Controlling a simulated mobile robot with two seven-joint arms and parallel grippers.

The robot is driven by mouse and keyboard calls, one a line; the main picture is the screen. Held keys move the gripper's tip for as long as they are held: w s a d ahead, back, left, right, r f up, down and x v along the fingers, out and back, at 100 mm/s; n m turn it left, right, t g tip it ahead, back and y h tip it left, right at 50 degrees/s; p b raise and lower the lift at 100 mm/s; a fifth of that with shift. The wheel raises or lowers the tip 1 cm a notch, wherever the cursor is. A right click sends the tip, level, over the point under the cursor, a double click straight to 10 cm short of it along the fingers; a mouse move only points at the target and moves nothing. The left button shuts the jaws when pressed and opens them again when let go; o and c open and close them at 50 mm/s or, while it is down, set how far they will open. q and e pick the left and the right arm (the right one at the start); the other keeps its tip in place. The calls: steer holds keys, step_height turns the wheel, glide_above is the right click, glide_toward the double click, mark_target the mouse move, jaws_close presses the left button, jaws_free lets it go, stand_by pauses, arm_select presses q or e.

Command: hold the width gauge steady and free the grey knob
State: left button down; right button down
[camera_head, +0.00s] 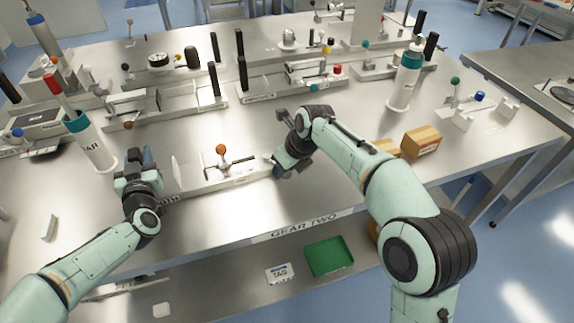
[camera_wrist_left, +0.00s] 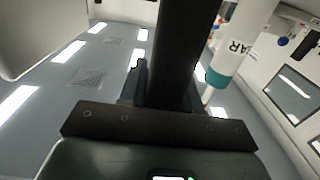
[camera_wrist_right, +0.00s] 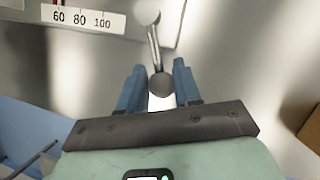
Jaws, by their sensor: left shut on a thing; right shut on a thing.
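The width gauge (camera_head: 218,178) lies on the metal bench at centre, with an orange knob (camera_head: 221,149) on top and an upright pale plate near its left end. Its scale plate (camera_wrist_right: 85,17) shows 60, 80 and 100 in the right wrist view. My left gripper (camera_head: 145,160) is at the gauge's left end, shut on a black handle (camera_wrist_left: 184,55). That handle fills the middle of the left wrist view and hides much of the fingers. My right gripper (camera_head: 280,160) is at the gauge's right end, its blue fingers shut around the grey knob (camera_wrist_right: 161,84) on a thin rod.
A white bottle with a teal collar (camera_head: 92,145) stands beyond my left gripper. Similar gauges with black handles (camera_head: 215,80) line the back. A second bottle (camera_head: 404,82) and cardboard boxes (camera_head: 421,141) are at the right. A green tray (camera_head: 329,257) lies on the lower shelf.

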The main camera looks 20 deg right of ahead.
steer(key=shift+s+a+f+m+h, duration=0.15)
steer(key=shift+a+m+h, duration=0.1)
steer(key=shift+a+m, duration=0.3)
steer(key=shift+s+a+f+m+h, duration=0.2)
steer(key=shift+a+m, duration=0.2)
steer(key=shift+m, duration=0.3)
steer(key=shift+s+a+f+m+h, duration=0.15)
steer(key=shift+a+m+h, duration=0.1)
steer(key=shift+a+m, duration=0.3)
steer(key=shift+a+r+m+h, duration=0.1)
steer(key=shift+a+m+h, duration=0.2)
steer(key=shift+m, duration=0.55)
steer(key=shift+a+r+m+h, duration=0.1)
steer(key=shift+m+h, duration=0.3)
steer(key=shift+m, duration=0.45)
steer(key=shift+w+m, duration=0.15)
steer(key=shift+m, duration=0.45)
steer(key=shift+w+a+r+m, duration=0.1)
steer(key=shift+a+m, duration=0.05)
steer(key=shift+m, duration=0.15)
steer(key=shift+a+r, duration=0.1)
steer(key=shift+a, duration=0.05)
steer(key=c, duration=0.8)
jaws_free()
steer(key=shift+r, duration=0.15)
steer(key=v, duration=1.2)
steer(key=shift+s, duration=0.25)
